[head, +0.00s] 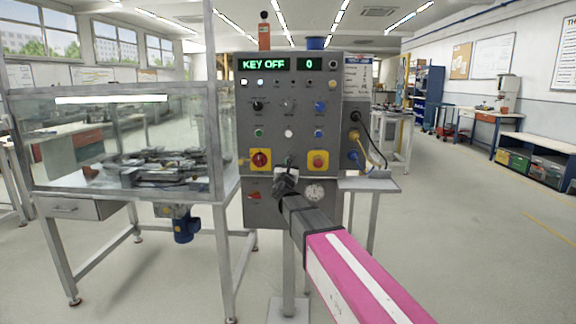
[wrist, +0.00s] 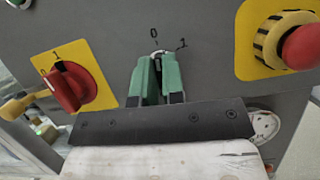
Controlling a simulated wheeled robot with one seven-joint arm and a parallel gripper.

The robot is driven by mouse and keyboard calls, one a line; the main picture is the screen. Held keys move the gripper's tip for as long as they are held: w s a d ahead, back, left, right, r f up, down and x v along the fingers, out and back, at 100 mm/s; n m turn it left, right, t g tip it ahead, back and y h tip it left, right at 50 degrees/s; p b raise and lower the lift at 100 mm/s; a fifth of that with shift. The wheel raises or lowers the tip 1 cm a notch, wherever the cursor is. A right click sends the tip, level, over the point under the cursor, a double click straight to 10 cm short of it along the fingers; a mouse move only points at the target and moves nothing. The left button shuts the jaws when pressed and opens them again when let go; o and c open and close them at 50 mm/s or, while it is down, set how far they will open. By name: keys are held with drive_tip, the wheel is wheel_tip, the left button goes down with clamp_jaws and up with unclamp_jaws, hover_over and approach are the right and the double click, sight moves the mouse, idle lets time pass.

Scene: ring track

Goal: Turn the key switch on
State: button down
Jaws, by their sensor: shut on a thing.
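The grey control panel (head: 292,110) stands ahead in the head view. Its green display (head: 264,65) reads KEY OFF, with a 0 beside it. The key switch (wrist: 159,53) is low in the middle of the panel, with marks 0 and 1 above it; only a bit of its metal rim shows. My gripper (wrist: 157,72) has green fingers shut on the key, which they mostly hide. In the head view my gripper (head: 288,164) reaches the panel between the red rotary switch and the red button. I cannot see the key's exact angle.
A red rotary switch (wrist: 69,88) on a yellow plate is close on the left, and a red mushroom button (wrist: 302,47) is close on the right. A glass-walled bench (head: 62,128) stands left of the panel. Open floor (head: 460,240) lies to the right.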

drive_tip(key=m+g+h, duration=0.1)
drive_tip(key=m+h, duration=0.1)
drive_tip(key=m, duration=0.3)
drive_tip(key=m+g+h, duration=0.1)
drive_tip(key=m+h, duration=0.1)
drive_tip(key=m, duration=0.2)
drive_tip(key=m+g+h, duration=0.1)
drive_tip(key=m+h, duration=0.1)
drive_tip(key=m, duration=0.3)
drive_tip(key=shift+w+a+r+m, duration=0.1)
drive_tip(key=shift+w+r+m, duration=0.1)
drive_tip(key=shift+w+m, duration=0.1)
drive_tip(key=shift+m+g, duration=0.3)
drive_tip(key=c, duration=1.3)
unclamp_jaws()
drive_tip(key=shift+c, duration=0.2)
drive_tip(key=shift+o, duration=0.6)
drive_tip(key=shift+f, duration=0.1)
drive_tip(key=shift+s, duration=0.15)
drive_tip(key=v, duration=1)
drive_tip(key=shift+s, duration=0.25)
